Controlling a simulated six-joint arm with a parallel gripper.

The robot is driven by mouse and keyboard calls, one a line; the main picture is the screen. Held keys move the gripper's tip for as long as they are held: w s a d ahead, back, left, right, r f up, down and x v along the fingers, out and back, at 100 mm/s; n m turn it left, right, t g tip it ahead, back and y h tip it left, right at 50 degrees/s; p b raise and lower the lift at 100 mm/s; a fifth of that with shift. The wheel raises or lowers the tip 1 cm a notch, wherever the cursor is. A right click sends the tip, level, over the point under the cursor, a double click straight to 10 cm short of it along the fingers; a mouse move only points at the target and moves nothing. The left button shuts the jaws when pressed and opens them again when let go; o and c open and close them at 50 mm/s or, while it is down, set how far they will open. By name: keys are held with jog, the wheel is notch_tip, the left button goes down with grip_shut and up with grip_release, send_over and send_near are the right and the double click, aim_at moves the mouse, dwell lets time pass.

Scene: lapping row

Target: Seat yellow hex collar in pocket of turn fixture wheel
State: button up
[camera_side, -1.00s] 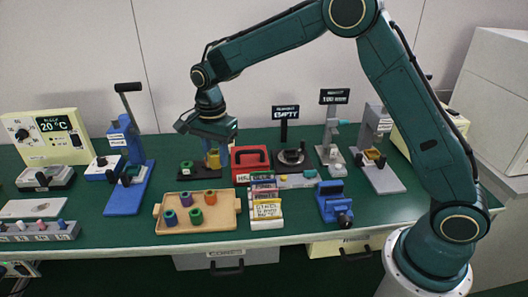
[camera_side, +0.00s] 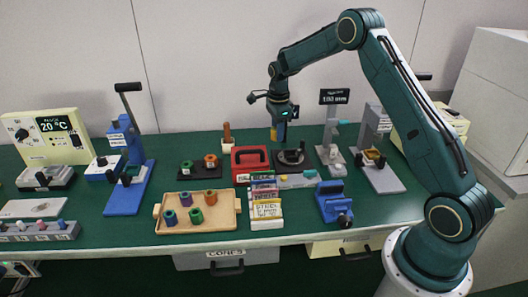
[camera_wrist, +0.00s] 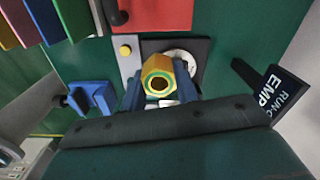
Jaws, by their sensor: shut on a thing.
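The yellow hex collar (camera_wrist: 158,75) is held between the two blue fingers of my gripper (camera_wrist: 160,88), with its round bore and green inner ring facing the wrist camera. In the side view the collar (camera_side: 274,134) shows below my gripper (camera_side: 279,129), up in the air above and slightly left of the turn fixture wheel (camera_side: 291,157). In the wrist view the pale wheel (camera_wrist: 185,62) on its dark base lies beyond the collar, which covers part of it. I cannot make out the pocket. The fixture's sign (camera_wrist: 272,92) reads partly as "EMP".
A red box (camera_side: 249,162) stands left of the fixture, and a gauge stand (camera_side: 332,150) stands right. A black stand (camera_side: 200,172) holds green and orange collars. A wooden tray (camera_side: 228,222) with several collars, a card rack (camera_side: 265,222) and a blue vise (camera_side: 334,205) are in front.

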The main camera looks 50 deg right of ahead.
jog(key=s+d+f+m, duration=0.1)
jog(key=s+d+m, duration=0.1)
jog(key=d, duration=0.4)
jog(key=shift+d+f, duration=0.4)
jog(key=shift+f, duration=0.15)
jog(key=shift+f, duration=2.7)
jog(key=shift+f, duration=0.9)
jog(key=o, duration=1.1)
jog(key=shift+c, duration=0.2)
jog(key=shift+r, duration=0.15)
notch_tip(320, 180, up, 14)
jog(key=shift+f, duration=0.25)
